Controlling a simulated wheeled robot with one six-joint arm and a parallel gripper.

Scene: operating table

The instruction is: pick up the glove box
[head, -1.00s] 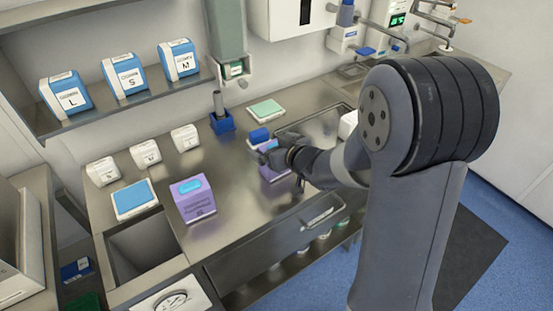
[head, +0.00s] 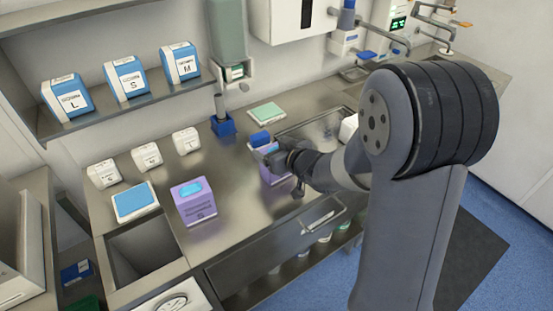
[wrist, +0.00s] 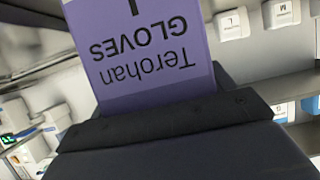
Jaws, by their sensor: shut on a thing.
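A purple glove box (head: 272,177) is at my gripper (head: 270,156), by the counter's front right part, mostly hidden behind my wrist in the head view. In the wrist view the purple glove box (wrist: 140,50) fills the upper middle, with "Terohan GLOVES" printed upside down. My gripper's dark finger (wrist: 170,122) lies across the box's lower part, and the jaws are shut on it. Whether the box touches the counter is hard to tell. A second purple glove box (head: 194,205) with a blue top stands on the counter to the left, apart from my gripper.
The steel counter (head: 235,190) is bare between the two purple boxes. A blue container (head: 222,126), a green-topped pack (head: 267,112) and a blue item (head: 259,138) are behind. A sink (head: 318,128) lies to the right. A blue-topped pack (head: 135,201) is at left.

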